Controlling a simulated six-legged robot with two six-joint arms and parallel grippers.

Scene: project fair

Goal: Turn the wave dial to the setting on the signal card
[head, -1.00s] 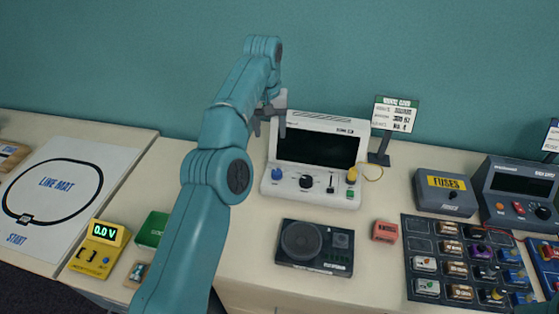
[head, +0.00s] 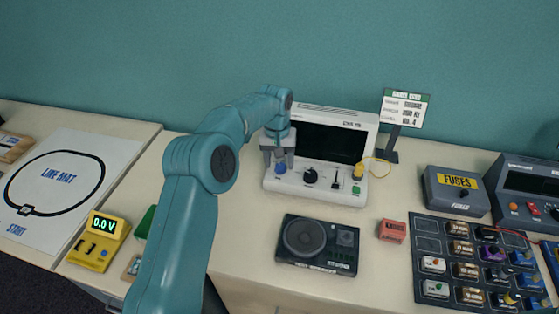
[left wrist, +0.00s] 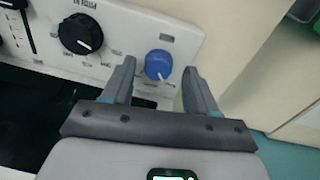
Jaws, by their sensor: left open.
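The white signal instrument (head: 349,193) stands on the bench with a dark screen. Its blue dial (head: 281,168) is at the left of the front panel; it also shows in the left wrist view (left wrist: 158,64) with a pale pointer mark. A larger black dial (head: 310,175) sits beside it and shows in the left wrist view (left wrist: 81,34). My left gripper (head: 278,165) is open, its fingers pointing down on either side of the blue dial, apparently not touching it. The signal card (head: 405,108) stands behind on a post; its small text seems to read "square".
A black speaker box (head: 317,245) lies in front of the instrument, with a red block (head: 392,230) to its right. A grey fuses box (head: 456,193) and a parts tray (head: 425,245) are further right. A yellow meter (head: 99,241) is at left.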

